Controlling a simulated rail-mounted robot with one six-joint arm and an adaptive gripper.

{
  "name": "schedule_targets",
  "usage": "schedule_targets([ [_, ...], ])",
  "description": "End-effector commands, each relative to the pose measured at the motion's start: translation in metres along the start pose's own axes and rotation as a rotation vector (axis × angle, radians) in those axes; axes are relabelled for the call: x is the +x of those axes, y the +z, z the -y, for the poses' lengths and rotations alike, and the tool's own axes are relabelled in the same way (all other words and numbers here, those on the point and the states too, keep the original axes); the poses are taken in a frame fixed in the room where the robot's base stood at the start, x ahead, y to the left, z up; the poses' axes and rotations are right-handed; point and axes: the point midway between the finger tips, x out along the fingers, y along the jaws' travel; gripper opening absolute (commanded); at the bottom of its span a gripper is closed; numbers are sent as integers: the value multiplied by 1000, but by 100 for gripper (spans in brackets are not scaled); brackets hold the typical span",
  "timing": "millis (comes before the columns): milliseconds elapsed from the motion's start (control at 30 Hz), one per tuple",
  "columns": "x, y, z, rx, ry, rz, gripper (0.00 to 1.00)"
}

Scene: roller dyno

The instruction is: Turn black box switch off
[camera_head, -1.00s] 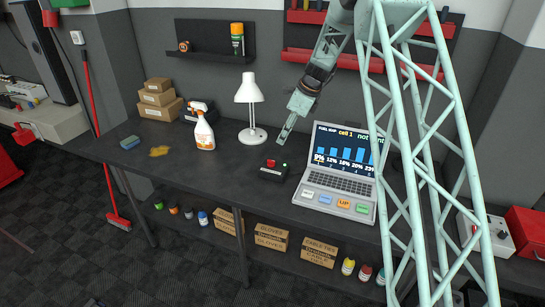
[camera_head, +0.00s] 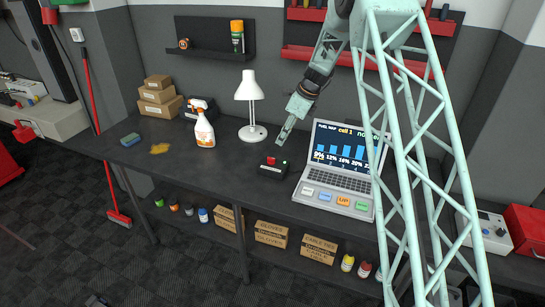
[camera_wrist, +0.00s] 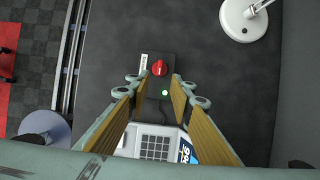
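The black box (camera_head: 273,171) sits on the dark bench, just left of the laptop, with a red switch knob (camera_head: 271,160) on top. In the wrist view the black box (camera_wrist: 150,85) lies ahead between my fingertips, with the round red knob (camera_wrist: 159,68) and a lit green light (camera_wrist: 165,93). A pale label is at its left side. My gripper (camera_head: 284,138) hangs above the bench, behind and right of the box. In the wrist view my gripper (camera_wrist: 160,85) has its two fingers spread apart with nothing held between them. The fingers are apart from the knob.
The open laptop (camera_head: 335,190) stands right of the box. A white lamp (camera_head: 250,92) and a spray bottle (camera_head: 204,130) stand to the left. A sponge (camera_head: 130,140) lies farther left. Bench space in front of the lamp is clear.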

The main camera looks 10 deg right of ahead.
Motion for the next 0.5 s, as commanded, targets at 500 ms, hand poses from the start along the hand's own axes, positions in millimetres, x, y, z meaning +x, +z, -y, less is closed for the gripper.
schedule_targets([
  [500, 55, 0, -1, -1, 2, -1, 21],
])
